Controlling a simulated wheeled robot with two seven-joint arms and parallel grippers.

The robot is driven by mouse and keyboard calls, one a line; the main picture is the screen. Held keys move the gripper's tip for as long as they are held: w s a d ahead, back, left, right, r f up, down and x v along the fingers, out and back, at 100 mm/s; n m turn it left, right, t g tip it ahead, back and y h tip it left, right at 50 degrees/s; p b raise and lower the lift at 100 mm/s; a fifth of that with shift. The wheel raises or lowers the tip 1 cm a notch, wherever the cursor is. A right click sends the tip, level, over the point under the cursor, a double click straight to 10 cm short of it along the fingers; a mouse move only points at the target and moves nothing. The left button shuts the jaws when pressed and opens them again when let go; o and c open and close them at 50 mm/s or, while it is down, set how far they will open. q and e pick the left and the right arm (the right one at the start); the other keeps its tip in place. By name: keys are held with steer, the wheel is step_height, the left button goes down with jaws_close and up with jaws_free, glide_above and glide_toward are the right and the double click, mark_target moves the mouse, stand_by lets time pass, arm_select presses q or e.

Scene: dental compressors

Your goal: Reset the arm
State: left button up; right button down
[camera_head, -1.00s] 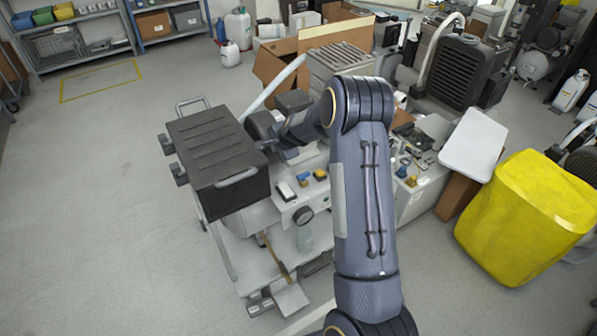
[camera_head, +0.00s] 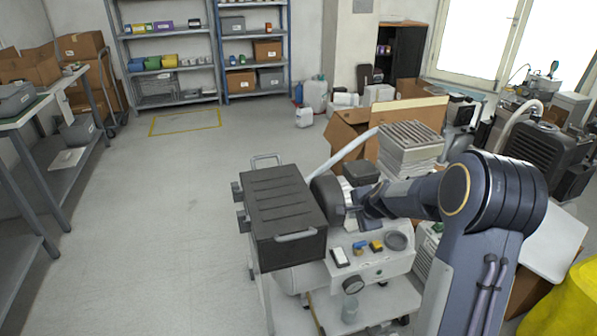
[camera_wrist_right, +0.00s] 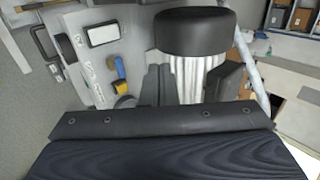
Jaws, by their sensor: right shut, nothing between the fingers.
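My right arm reaches in from the lower right in the head view. Its gripper (camera_head: 362,212) is at the dark box's right, close beside the compressor's motor, and is shut and empty. In the right wrist view the closed fingers (camera_wrist_right: 157,84) lie just left of the ribbed white cylinder (camera_wrist_right: 192,78) with a black cap (camera_wrist_right: 195,31). I cannot tell whether they touch it. The compressor's grey panel (camera_head: 372,268) carries a blue and a yellow knob. The dark ribbed box (camera_head: 283,205) stands on the cart left of the gripper. My left gripper is not in view.
Blue shelving (camera_head: 252,50) with bins stands at the back. A grey bench (camera_head: 25,115) is at the left. An open cardboard box (camera_head: 347,135) and stacked grey units (camera_head: 410,150) stand behind the gripper. A yellow cover (camera_head: 570,305) is at the lower right. The floor left of the cart is clear.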

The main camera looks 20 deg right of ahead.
steer(key=s+a+r+n+y+p, duration=0.4)
steer(key=s+a+r+n+p, duration=0.4)
steer(key=s+a+r, duration=0.75)
steer(key=s+a+r+n+g+p, duration=0.1)
steer(key=s+a+r+n, duration=0.1)
steer(key=s, duration=0.6)
steer(key=s+a+r+n+g+p, duration=0.1)
steer(key=s+a+n+p, duration=0.1)
steer(key=s+a+n, duration=0.2)
steer(key=s+n, duration=0.3)
steer(key=s, duration=0.1)
steer(key=shift+s+r+n+g+y, duration=0.3)
steer(key=shift+s+r, duration=0.05)
steer(key=shift+r, duration=0.05)
steer(key=shift+d, duration=0.1)
